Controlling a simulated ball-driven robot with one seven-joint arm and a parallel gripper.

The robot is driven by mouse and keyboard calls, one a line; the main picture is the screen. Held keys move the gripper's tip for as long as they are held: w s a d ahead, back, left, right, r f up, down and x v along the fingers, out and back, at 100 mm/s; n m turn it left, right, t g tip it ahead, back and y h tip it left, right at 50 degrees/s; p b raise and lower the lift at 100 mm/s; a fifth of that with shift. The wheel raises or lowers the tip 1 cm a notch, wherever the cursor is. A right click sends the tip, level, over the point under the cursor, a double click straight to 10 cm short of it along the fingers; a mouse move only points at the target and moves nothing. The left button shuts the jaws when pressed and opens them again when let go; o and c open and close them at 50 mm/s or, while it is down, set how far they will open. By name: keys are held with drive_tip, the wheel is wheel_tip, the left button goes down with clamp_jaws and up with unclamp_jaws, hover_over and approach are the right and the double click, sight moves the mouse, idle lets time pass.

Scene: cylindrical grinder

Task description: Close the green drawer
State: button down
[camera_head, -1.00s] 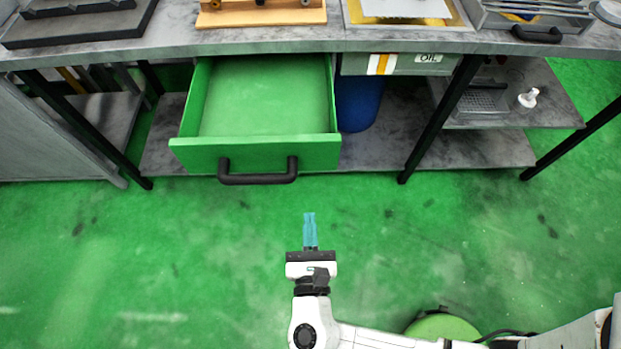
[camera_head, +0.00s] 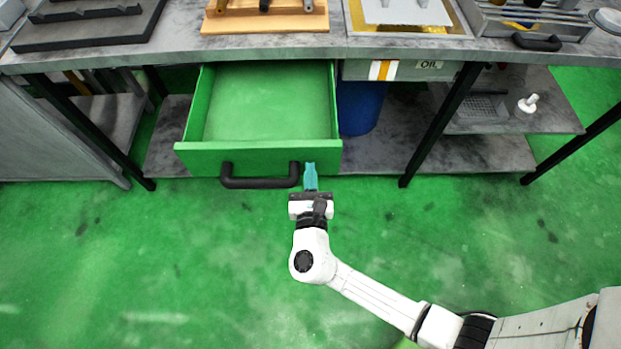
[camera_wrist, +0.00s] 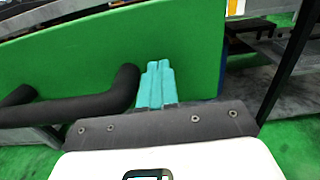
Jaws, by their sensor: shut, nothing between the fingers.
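The green drawer (camera_head: 258,157) under the workbench is pulled out, and its empty inside shows from above. It has a dark bar handle (camera_head: 260,182) on its front. My gripper (camera_head: 310,166), with teal fingers, is shut and empty at the drawer front, just right of the handle's right end. In the wrist view the fingertips (camera_wrist: 157,68) are in front of the green drawer front (camera_wrist: 185,40), with the black handle (camera_wrist: 90,108) to their left. I cannot tell whether the fingertips touch the front.
The grey workbench top (camera_head: 300,42) runs above the drawer. An oil box (camera_head: 415,70) and a blue barrel (camera_head: 358,106) are right of the drawer. Dark table legs (camera_head: 440,125) stand on both sides. The green floor in front is clear.

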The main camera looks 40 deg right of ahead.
drive_tip(key=shift+d, duration=0.1)
drive_tip(key=b, duration=1.4)
approach(309, 97)
drive_tip(key=w+d+r, duration=0.1)
drive_tip(key=w+d, duration=0.1)
drive_tip(key=w+d+r, duration=0.3)
drive_tip(key=w+d, duration=0.1)
drive_tip(key=w, duration=0.1)
drive_tip(key=shift+r, duration=0.35)
drive_tip(key=shift+w+d, duration=0.2)
drive_tip(key=shift+w, duration=0.1)
drive_tip(key=shift+w+r, duration=0.25)
drive_tip(key=shift+r, duration=0.05)
drive_tip(key=shift+s, duration=0.1)
